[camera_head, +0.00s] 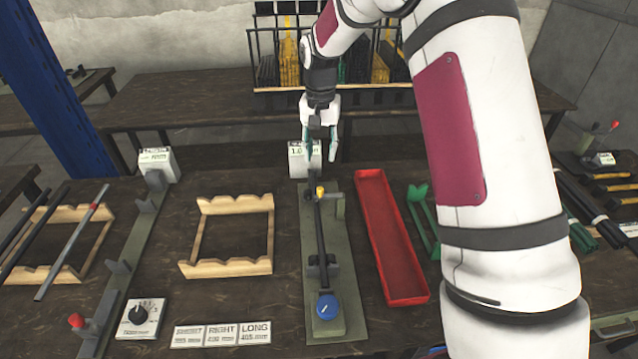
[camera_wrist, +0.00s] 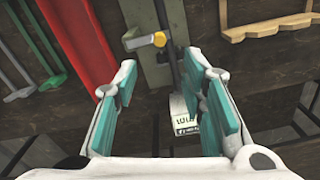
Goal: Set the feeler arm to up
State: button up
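The rivet press fixture has a long grey-green base plate (camera_head: 350,320) carrying a black rod (camera_head: 321,225) and a blue round knob (camera_head: 327,307) at the near end. A short arm with a yellow tip (camera_head: 320,192), probably the feeler arm, sits at the far end by a small bracket. In the wrist view the yellow tip (camera_wrist: 159,39) points sideways from a grey bracket; whether it counts as up I cannot tell. My gripper (camera_head: 322,150) is open and empty, pointing down beyond the yellow tip, not touching it. Its teal-padded fingers (camera_wrist: 162,85) stand wide apart.
A white display box (camera_head: 298,172) stands at the fixture's far end, close to my gripper. A red tray (camera_head: 376,190) lies to the right and a wooden rack (camera_head: 236,203) to the left.

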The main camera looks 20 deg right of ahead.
aim_at(320, 189)
notch_tip(320, 189, down, 12)
jog(key=shift+f+p, duration=0.1)
jog(key=shift+p, duration=0.65)
grip_shut()
